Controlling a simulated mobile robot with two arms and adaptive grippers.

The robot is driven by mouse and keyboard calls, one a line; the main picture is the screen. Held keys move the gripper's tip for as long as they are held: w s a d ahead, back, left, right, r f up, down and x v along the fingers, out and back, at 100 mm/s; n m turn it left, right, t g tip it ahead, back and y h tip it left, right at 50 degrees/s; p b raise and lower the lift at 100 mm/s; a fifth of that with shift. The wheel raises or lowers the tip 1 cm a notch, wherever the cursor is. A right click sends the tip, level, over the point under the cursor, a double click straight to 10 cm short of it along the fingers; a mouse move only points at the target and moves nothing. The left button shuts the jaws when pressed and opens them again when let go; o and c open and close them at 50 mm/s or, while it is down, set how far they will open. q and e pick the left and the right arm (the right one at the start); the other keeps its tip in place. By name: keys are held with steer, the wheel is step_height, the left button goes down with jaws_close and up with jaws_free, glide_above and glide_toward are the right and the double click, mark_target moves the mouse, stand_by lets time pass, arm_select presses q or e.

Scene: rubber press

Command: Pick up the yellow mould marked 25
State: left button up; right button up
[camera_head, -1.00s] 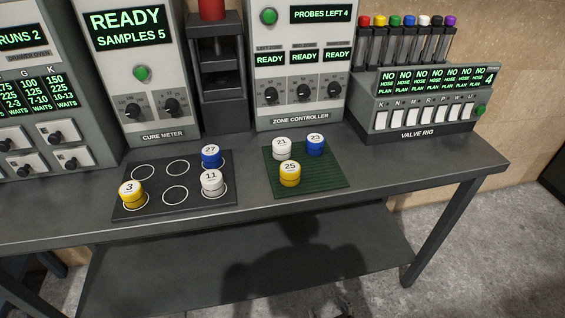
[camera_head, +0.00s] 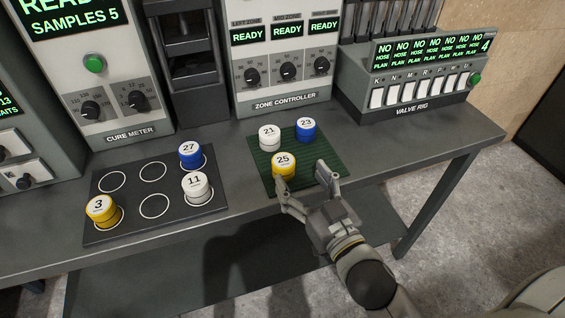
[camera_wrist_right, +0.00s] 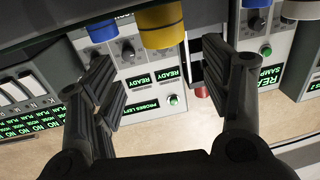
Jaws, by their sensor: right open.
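The yellow mould marked 25 (camera_head: 284,168) stands on the green mat (camera_head: 254,172) at its front left. My right gripper (camera_head: 309,184) is open beside it, at the mat's front edge, its left finger close to the mould's front; I cannot tell whether they touch. In the right wrist view a yellow mould (camera_wrist_right: 160,25) shows at the top, ahead of the open fingers (camera_wrist_right: 170,95), with nothing held between them. My left gripper is not in view.
On the mat, the white mould 21 (camera_head: 269,136) and blue mould 23 (camera_head: 306,129) stand behind mould 25. A black ringed tray (camera_head: 131,226) at left holds moulds 3 (camera_head: 101,211), 11 (camera_head: 196,187) and 27 (camera_head: 190,154). The zone controller (camera_head: 285,105) and valve rig (camera_head: 412,112) stand behind.

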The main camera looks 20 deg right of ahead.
mark_target(289, 168)
steer(key=w, duration=0.2)
steer(key=shift+w+a, duration=0.2)
steer(key=shift+w, duration=0.1)
steer(key=shift+w+a+f+p, duration=0.15)
steer(key=shift+w+a+p, duration=0.05)
steer(key=shift+w, duration=0.65)
steer(key=shift+w+a+f+p, duration=0.2)
steer(key=shift+w+a, duration=0.05)
steer(key=shift+w, duration=0.6)
steer(key=shift+w+a+f+p, duration=0.15)
steer(key=shift+w+a+p, duration=0.05)
steer(key=shift+w, duration=0.65)
steer(key=c, duration=1.3)
steer(key=shift+r, duration=0.15)
